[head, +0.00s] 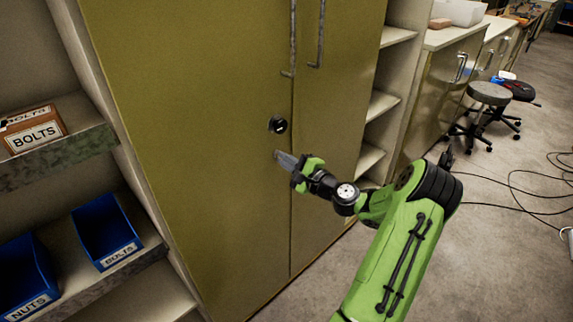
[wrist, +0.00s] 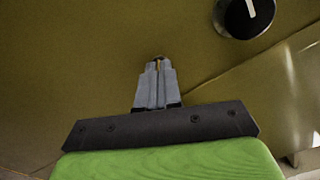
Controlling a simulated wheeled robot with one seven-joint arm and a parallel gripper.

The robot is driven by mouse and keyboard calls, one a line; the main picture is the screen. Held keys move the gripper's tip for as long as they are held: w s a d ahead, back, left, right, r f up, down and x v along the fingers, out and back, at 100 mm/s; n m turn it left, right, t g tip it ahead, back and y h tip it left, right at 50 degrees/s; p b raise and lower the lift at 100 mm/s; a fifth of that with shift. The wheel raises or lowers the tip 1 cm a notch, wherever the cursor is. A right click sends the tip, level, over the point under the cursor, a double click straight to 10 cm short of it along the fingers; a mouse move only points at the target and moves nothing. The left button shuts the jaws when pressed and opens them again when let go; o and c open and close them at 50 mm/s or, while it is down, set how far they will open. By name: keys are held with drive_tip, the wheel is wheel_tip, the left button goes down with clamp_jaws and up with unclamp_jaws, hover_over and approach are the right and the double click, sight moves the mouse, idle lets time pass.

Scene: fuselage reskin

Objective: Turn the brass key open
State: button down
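The tall olive cabinet (head: 200,130) has a round black lock (head: 278,124) on its left door, near the door seam. The lock also shows at the top right of the wrist view (wrist: 245,16), with a pale slot line on its face. My gripper (head: 279,156) is just below the lock, apart from it, with its fingers toward the door. In the wrist view its two grey fingers (wrist: 157,68) are close together, with a small brass sliver, the brass key (wrist: 158,61), between the tips. Most of the key is hidden by the fingers.
Two long handles (head: 292,40) stand above the lock. Shelves with a BOLTS box (head: 33,130) and blue bins (head: 105,230) are at left. Open shelves (head: 380,105) and a counter (head: 450,40) are at right. Stools (head: 489,94) and cables (head: 510,185) are on the floor.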

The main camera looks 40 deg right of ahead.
drive_tip(key=n+b, duration=0.3)
drive_tip(key=n, duration=0.2)
drive_tip(key=shift+a, duration=0.1)
drive_tip(key=shift+n+b, duration=0.4)
drive_tip(key=c, duration=1.3)
unclamp_jaws()
drive_tip(key=shift+w, duration=0.1)
drive_tip(key=s, duration=0.5)
drive_tip(key=s+p, duration=0.1)
drive_tip(key=s, duration=0.4)
drive_tip(key=s+p, duration=0.1)
drive_tip(key=s, duration=0.5)
drive_tip(key=shift+d, duration=0.25)
